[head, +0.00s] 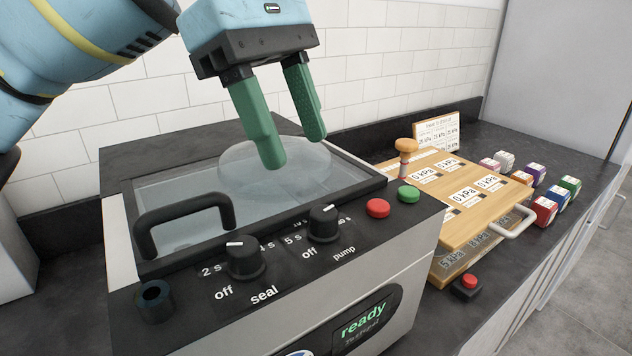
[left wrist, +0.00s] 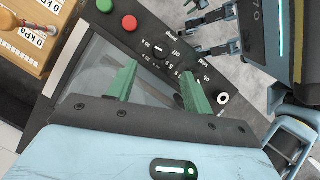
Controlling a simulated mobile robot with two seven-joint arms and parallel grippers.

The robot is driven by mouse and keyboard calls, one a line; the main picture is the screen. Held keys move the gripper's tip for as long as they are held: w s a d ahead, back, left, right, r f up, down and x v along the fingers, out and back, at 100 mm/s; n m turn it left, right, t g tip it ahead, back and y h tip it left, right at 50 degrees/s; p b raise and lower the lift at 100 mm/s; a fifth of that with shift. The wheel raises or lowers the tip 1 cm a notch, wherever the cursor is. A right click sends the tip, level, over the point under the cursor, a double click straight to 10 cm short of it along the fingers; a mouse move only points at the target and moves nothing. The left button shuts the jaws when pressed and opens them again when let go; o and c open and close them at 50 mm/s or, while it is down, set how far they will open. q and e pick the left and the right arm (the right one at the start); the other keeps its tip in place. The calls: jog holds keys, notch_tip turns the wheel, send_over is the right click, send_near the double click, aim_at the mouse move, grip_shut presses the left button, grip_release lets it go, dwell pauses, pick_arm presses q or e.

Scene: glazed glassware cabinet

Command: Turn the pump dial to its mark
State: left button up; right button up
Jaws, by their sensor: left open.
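The pump dial (head: 323,223) is a black knob with a white pointer line on the front panel of the sealing machine. Its pointer faces the back, away from "off"; fine scale marks are partly hidden by the knob. It also shows in the left wrist view (left wrist: 160,51). My left gripper (head: 294,152) has green fingers, open and empty. It hangs above the glass lid, behind and above the dial, not touching it. In the left wrist view its fingers (left wrist: 160,86) are spread apart. Dark jaw-like parts of my right arm (left wrist: 210,32) show small there; their opening is unclear.
The seal dial (head: 245,258) sits left of the pump dial. Red (head: 378,208) and green (head: 409,194) buttons lie to its right. A raised black lid handle (head: 185,215) stands behind the seal dial. A wooden board (head: 480,200) and several coloured cubes are farther right.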

aim_at(321, 211)
pick_arm(q)
jog(key=x, duration=0.7)
jog(key=shift+s+d+f, duration=0.15)
jog(key=shift+s+f, duration=0.05)
jog(key=shift+f, duration=0.15)
jog(key=c, duration=1)
